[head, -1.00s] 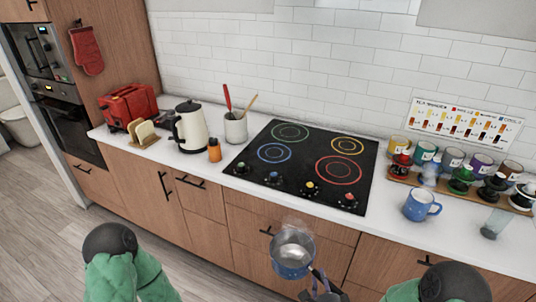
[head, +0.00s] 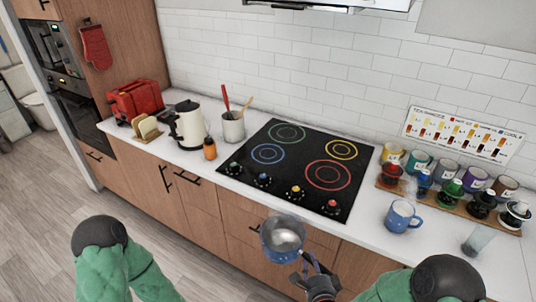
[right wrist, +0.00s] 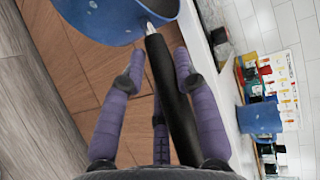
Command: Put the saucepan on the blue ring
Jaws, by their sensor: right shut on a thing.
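The blue saucepan (head: 283,238) with a grey inside is held in the air in front of the counter's front edge, roughly level. My right gripper (head: 312,270) is shut on its black handle; in the right wrist view the purple fingers (right wrist: 157,85) lie around the handle (right wrist: 171,95), and part of the pan (right wrist: 100,18) shows at the top. The blue ring (head: 268,153) is the front left ring on the black cooktop (head: 260,208), and it is bare. My left gripper is out of view; only green parts of that arm show at lower left.
Green (head: 287,133), yellow (head: 341,149) and red (head: 328,175) rings share the cooktop, with several knobs along its front. A kettle (head: 189,125), orange bottle (head: 210,149) and utensil pot (head: 233,127) stand left. A blue mug (head: 402,216) and a glass (head: 476,240) stand right.

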